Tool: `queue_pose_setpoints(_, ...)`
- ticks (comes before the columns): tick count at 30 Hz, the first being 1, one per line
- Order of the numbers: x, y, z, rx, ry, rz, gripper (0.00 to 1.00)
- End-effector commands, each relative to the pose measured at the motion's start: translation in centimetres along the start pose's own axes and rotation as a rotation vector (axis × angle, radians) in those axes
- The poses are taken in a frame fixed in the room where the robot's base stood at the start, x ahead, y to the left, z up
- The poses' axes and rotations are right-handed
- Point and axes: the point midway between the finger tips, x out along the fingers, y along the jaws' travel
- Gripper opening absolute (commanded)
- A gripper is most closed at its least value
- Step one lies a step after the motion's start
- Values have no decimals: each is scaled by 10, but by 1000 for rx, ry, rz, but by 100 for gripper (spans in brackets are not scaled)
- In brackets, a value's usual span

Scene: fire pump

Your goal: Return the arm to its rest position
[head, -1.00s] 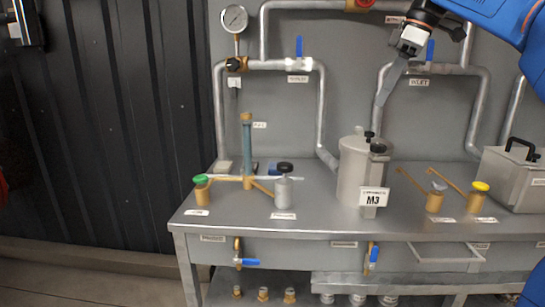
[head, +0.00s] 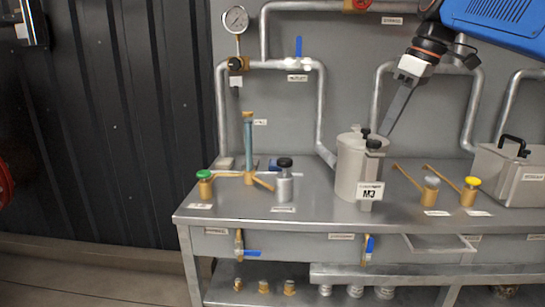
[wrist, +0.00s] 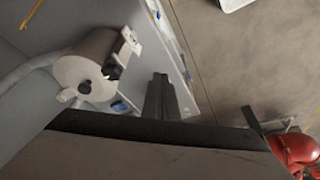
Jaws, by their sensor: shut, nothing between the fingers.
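My gripper (head: 392,125) shows in the head view at the upper right, with its dark fingers together and nothing between them. It points down and left, in front of the pipes and just right of the lidded metal pot marked M3 (head: 352,165). I cannot tell how far it is from the pot. In the wrist view the dark shut fingers (wrist: 160,95) lie near the middle, and the pot (wrist: 88,75) is to their left. My blue arm comes in from the upper right of the head view.
The metal bench (head: 300,213) holds a grey bottle with a black cap (head: 284,188), a green-capped pot (head: 204,184), a yellow-capped pot (head: 470,190) and a metal box (head: 512,180). Pipes and a gauge (head: 236,19) are on the wall behind. A red object (wrist: 295,150) is at the wrist view's right.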

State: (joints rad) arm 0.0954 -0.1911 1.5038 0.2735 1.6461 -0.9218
Motion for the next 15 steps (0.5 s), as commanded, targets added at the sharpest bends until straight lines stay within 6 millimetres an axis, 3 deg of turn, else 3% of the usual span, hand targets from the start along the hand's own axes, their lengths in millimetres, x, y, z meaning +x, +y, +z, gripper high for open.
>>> queue_pose_setpoints(8, 62, -46, 65, 256, -8, 93, 0)
queue_pose_setpoints(15, 132, -87, 135, 479, 6, 186, 0)
